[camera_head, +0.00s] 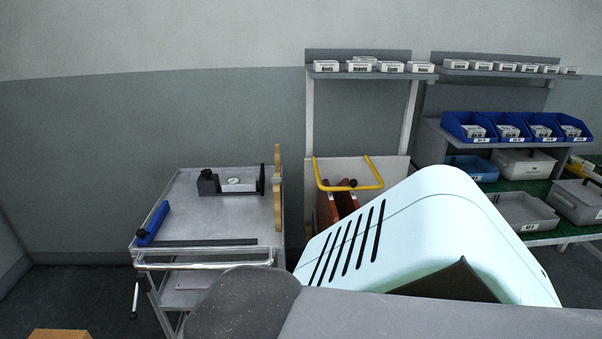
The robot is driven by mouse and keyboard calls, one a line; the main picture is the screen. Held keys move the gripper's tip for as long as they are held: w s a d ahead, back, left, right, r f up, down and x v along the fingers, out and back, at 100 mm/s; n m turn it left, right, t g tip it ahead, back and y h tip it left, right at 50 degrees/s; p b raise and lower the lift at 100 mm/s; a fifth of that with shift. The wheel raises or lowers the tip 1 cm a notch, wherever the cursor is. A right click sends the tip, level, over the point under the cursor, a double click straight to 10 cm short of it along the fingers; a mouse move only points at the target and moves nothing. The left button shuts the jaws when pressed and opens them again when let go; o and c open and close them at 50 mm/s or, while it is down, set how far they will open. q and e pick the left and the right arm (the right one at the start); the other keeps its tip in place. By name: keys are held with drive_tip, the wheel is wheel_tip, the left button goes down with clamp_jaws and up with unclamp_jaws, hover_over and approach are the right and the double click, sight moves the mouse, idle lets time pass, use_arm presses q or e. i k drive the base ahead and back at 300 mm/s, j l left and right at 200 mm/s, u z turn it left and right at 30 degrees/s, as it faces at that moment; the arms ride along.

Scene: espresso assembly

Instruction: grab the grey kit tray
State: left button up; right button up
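I cannot tell for certain which thing is the grey kit tray. Neither of my grippers is in view, and no contact with any container shows. The lower middle of the view is covered by large pale and dark grey parts close to the camera.
A grey metal cart (210,221) at the left holds a dial-gauge fixture (232,184), a blue-handled tool (153,223) and a dark bar (205,242). Blue bins (470,127) line the right shelf. A yellow-handled carrier (348,187) stands between cart and bench.

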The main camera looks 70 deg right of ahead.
sight(525, 213)
drive_tip(key=z, duration=3.7)
drive_tip(key=i+j+z, duration=0.1)
drive_tip(key=i, duration=0.45)
drive_tip(key=i+j, duration=0.25)
drive_tip(key=i, duration=0.25)
drive_tip(key=i+j+z, duration=0.15)
drive_tip(key=i, duration=0.35)
